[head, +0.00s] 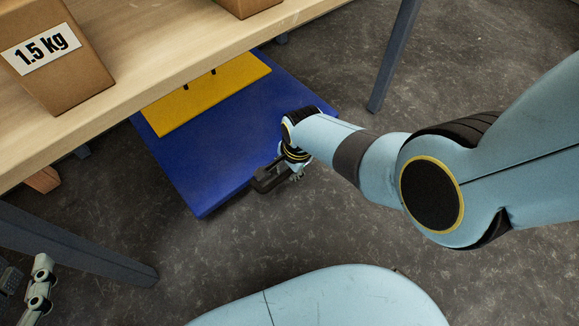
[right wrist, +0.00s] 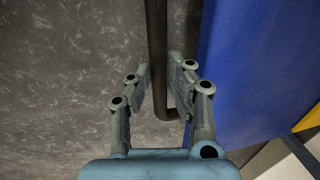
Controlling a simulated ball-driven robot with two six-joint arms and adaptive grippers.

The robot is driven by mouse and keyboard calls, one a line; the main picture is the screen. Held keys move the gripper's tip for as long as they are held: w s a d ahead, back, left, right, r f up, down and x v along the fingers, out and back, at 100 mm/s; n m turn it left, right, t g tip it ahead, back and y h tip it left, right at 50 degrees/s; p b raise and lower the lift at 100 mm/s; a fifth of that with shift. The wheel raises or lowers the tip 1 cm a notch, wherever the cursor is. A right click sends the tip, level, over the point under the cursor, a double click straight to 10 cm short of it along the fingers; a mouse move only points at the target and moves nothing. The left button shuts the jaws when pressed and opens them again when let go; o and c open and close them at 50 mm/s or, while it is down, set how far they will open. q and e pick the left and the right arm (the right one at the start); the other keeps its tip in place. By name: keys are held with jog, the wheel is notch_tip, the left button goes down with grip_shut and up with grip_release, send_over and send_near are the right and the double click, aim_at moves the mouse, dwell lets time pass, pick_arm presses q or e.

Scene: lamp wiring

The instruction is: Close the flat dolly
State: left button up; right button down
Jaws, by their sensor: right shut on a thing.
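The flat dolly (head: 215,165) is a blue board lying low under the wooden table, its near part sticking out past the table edge. It also shows as a blue face at the right of the right wrist view (right wrist: 250,70). A dark bar handle (head: 268,181) is at its near right edge. My right gripper (head: 295,174) is at this edge. In the right wrist view its fingers (right wrist: 160,80) are on either side of the dark bar (right wrist: 156,35), shut on it. Part of my left gripper (head: 40,287) shows at the lower left, away from the dolly; its opening is unclear.
A yellow panel (head: 205,95) with dark marks lies on the dolly. The wooden table (head: 150,75) above carries a cardboard box (head: 85,85) marked 1.5 kg and another box (head: 247,5). Grey table legs (head: 393,60) stand at both sides. The near floor (head: 230,250) is bare.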

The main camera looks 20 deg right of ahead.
jog(key=shift+w+a+r, duration=0.1)
jog(key=shift+w+r, duration=0.1)
jog(key=shift+w, duration=0.05)
jog(key=c, duration=1.5)
grip_release()
jog(key=shift+o, duration=1.2)
jog(key=r, duration=0.3)
jog(key=s+r, duration=0.1)
jog(key=r, duration=0.3)
jog(key=shift+s+d+r, duration=0.2)
